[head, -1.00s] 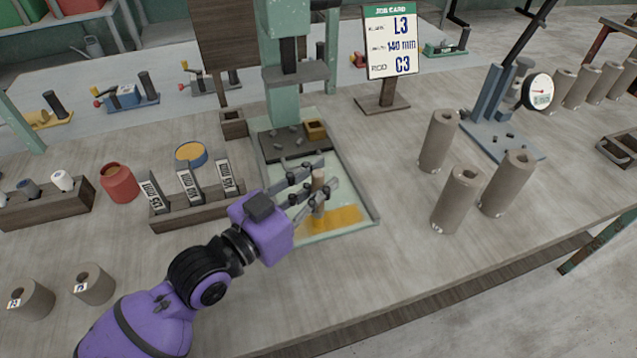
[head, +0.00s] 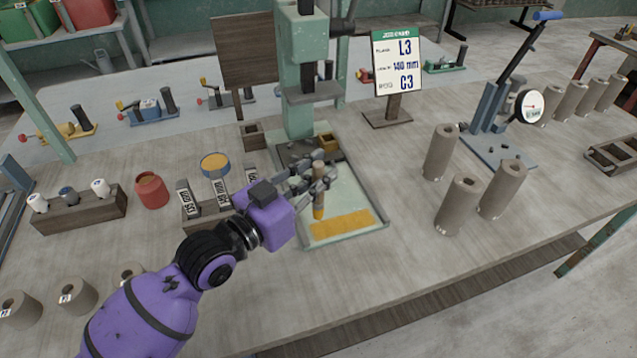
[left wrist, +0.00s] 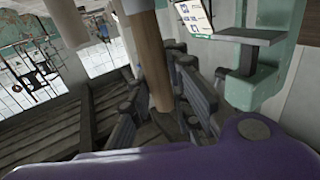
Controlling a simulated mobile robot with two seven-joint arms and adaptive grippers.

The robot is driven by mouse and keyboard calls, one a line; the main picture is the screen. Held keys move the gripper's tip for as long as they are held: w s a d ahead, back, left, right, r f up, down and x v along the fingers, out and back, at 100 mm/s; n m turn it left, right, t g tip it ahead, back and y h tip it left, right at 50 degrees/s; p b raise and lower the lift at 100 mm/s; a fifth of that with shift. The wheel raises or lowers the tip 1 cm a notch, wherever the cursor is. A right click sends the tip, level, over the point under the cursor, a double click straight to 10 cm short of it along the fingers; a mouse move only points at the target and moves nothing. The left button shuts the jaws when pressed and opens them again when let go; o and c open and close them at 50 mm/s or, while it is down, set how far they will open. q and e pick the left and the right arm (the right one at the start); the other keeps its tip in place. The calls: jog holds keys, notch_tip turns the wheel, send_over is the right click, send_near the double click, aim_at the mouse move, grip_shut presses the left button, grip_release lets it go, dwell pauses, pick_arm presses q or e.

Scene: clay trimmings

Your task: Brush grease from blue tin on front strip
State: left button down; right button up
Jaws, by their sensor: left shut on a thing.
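The blue tin (head: 216,169) stands left of the press, open, with yellow-orange grease inside. The front strip (head: 342,225) is a yellow grease band on the front of the pale green tray (head: 350,192). My left gripper (head: 318,181) is shut on a brush (head: 319,205), held roughly upright with its yellow-coated end down at the strip's back left. I cannot tell whether the bristles touch the tray. In the left wrist view, the brush's wooden handle (left wrist: 149,55) stands between the fingers (left wrist: 163,108). My right gripper is not in view.
A label rack (head: 205,216) and red pot (head: 151,190) stand left. Several clay cylinders (head: 455,205) stand right. The tray's right side is clear.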

pick_arm(q)
notch_tip(320, 180, up, 2)
jog(key=shift+r+p, duration=0.1)
jog(key=shift+p, duration=0.35)
jog(key=shift+r, duration=0.2)
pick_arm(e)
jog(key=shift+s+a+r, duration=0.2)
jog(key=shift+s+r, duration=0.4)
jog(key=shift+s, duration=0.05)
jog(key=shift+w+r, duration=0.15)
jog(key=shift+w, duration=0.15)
